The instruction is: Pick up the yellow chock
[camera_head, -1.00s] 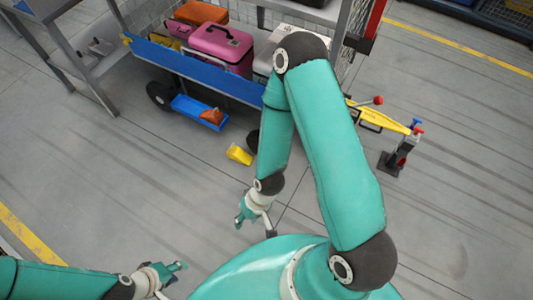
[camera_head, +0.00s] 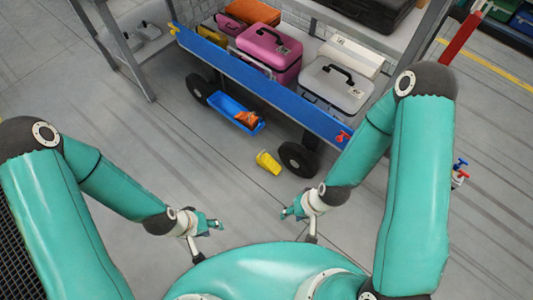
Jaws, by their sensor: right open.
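The yellow chock (camera_head: 268,162) lies on the grey floor in front of the cart, close to its black wheel. My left gripper (camera_head: 207,241) is below and to the left of the chock in the picture, with its fingers spread and nothing between them. My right gripper (camera_head: 298,226) is below and slightly to the right of the chock, open and empty. Both grippers are apart from the chock. No part of the chock appears covered by my arms.
The cart's blue edge (camera_head: 255,80) runs above the chock, and a black wheel (camera_head: 298,159) stands just right of it. A blue tray (camera_head: 222,106) with an orange item lies to the upper left. A pink case (camera_head: 268,48) and a grey case (camera_head: 335,87) sit on the cart.

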